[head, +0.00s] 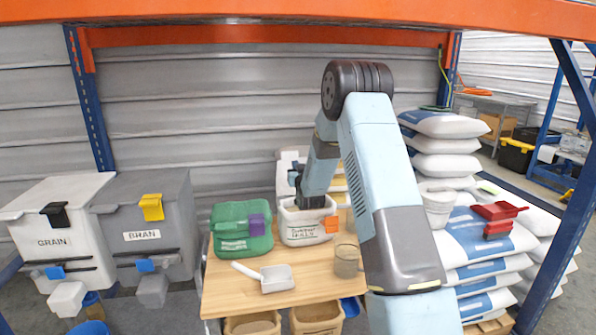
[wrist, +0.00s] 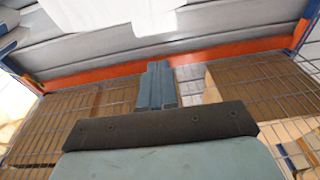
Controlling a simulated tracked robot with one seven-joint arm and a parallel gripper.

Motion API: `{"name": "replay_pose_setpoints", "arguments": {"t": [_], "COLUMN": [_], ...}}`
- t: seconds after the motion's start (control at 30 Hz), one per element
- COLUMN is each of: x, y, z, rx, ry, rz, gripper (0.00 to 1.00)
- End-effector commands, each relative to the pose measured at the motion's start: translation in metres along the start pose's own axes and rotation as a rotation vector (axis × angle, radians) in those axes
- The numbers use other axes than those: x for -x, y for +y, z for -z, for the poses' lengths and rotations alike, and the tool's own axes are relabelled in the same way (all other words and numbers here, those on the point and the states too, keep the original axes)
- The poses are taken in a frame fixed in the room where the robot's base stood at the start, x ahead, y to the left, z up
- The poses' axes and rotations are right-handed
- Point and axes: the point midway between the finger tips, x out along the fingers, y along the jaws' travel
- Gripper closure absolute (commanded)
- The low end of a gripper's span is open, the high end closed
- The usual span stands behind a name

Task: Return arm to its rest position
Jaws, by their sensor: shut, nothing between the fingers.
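My arm (head: 375,170) rises from the lower right in the head view, bends at a dark elbow and slopes down toward a white tub (head: 302,226) on the wooden table. The end of the arm is over or just behind the tub; I cannot tell its exact height. My gripper (wrist: 157,72) shows in the wrist view with its blue-grey fingers together and nothing between them. Its fingertips are not clear in the head view.
Grain (head: 58,218) and bran (head: 150,215) bins stand left. Stacked sacks (head: 445,165) stand right. An orange beam (head: 260,36) crosses behind.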

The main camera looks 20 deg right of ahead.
Motion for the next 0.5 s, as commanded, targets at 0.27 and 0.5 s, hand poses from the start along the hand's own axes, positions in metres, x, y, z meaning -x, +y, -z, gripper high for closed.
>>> {"name": "replay_pose_setpoints", "arguments": {"t": [0.27,0.5], "x": [0.027,0.035], "y": [0.0,-0.004], "z": [0.004,0.033], "rx": [0.0,0.006], "ry": [0.0,-0.057], "rz": [0.0,0.006], "gripper": [1.0,1.0]}}
